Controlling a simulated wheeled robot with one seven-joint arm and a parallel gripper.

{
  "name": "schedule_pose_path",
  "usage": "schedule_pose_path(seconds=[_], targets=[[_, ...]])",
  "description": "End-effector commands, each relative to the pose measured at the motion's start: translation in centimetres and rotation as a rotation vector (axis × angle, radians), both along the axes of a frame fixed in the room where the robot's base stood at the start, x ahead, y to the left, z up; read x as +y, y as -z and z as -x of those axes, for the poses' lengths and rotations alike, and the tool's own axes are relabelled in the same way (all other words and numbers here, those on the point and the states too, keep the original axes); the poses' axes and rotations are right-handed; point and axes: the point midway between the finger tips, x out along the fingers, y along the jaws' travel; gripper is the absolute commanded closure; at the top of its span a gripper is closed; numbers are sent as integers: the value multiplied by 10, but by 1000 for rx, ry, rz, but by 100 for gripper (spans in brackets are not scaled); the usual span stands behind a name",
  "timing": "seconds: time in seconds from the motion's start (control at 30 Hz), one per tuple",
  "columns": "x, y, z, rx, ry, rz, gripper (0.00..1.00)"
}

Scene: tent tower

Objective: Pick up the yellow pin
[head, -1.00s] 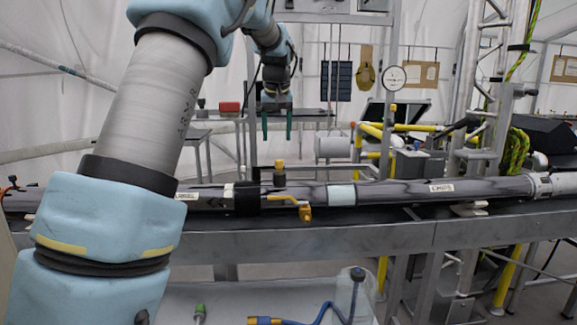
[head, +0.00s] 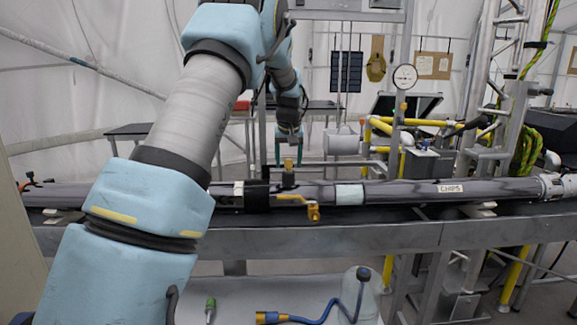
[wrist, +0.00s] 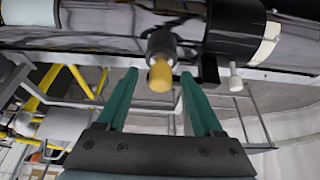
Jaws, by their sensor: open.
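The yellow pin (head: 289,164) stands upright on a dark fitting on top of the long dark pipe (head: 400,191) in the head view. In the wrist view the pin's yellow end (wrist: 160,75) shows between the green fingers, with its dark collar behind it. My gripper (head: 288,152) is open above the pin, with its green fingers pointing down. In the wrist view my gripper (wrist: 160,88) has one finger on each side of the pin, with gaps showing. I cannot tell how far down around the pin the fingertips reach.
A grey bench rail (head: 390,236) runs under the pipe. Yellow tubing and a gauge (head: 405,77) stand behind on the right. A blue hose (head: 335,306) lies on the lower shelf.

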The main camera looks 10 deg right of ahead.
Motion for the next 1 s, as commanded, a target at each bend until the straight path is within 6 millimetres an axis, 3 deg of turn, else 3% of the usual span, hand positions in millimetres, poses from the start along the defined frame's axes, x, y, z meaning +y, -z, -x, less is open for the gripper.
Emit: schedule_pose_path(seconds=[0.17,0.77,1.0], targets=[[0,0,0,0,0,0,32],[0,0,0,0,-1,0,99],[0,0,0,0,-1,0,100]])
